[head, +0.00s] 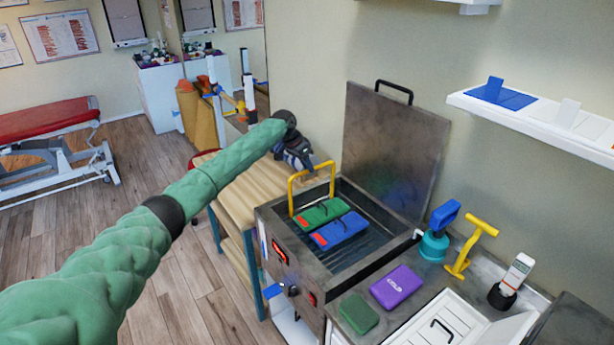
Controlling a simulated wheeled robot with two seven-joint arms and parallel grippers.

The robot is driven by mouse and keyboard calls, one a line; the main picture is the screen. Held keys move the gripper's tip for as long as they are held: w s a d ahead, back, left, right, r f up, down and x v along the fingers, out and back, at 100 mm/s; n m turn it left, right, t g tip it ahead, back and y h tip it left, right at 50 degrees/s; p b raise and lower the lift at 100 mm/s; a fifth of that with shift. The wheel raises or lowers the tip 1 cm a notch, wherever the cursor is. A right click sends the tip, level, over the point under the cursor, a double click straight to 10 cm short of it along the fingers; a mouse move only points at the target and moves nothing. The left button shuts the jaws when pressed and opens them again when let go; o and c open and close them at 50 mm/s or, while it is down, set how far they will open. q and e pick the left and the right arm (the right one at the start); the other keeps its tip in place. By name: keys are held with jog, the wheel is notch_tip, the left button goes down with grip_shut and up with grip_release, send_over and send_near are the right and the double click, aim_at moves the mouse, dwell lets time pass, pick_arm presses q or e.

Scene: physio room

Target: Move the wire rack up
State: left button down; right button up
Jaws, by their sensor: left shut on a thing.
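My left arm comes in from the left, and its dark gripper (308,167) is at the yellow handle (291,192) of the wire rack, shut on it. The handle stands as an upright arch at the left end of the open metal tank (273,218). The wire rack's body is low in the tank and mostly hidden; a green pack (318,213) and a blue pack (343,228) lie side by side there. I cannot tell how far the rack is off the tank floor. My right gripper is not in view.
The tank's lid (393,140) stands open behind it. A purple pack (397,286) and a dark green pack (358,314) lie on the counter in front. A teal and blue item (435,240) and a yellow tool (468,250) stand to the right. A wooden-topped table (232,190) is on the left.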

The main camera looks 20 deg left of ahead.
pick_arm(q)
jog(key=shift+w+r, duration=0.1)
jog(key=shift+r, duration=1)
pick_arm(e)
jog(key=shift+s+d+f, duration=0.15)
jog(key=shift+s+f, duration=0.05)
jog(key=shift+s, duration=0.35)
pick_arm(q)
jog(key=c, duration=1.7)
grip_release()
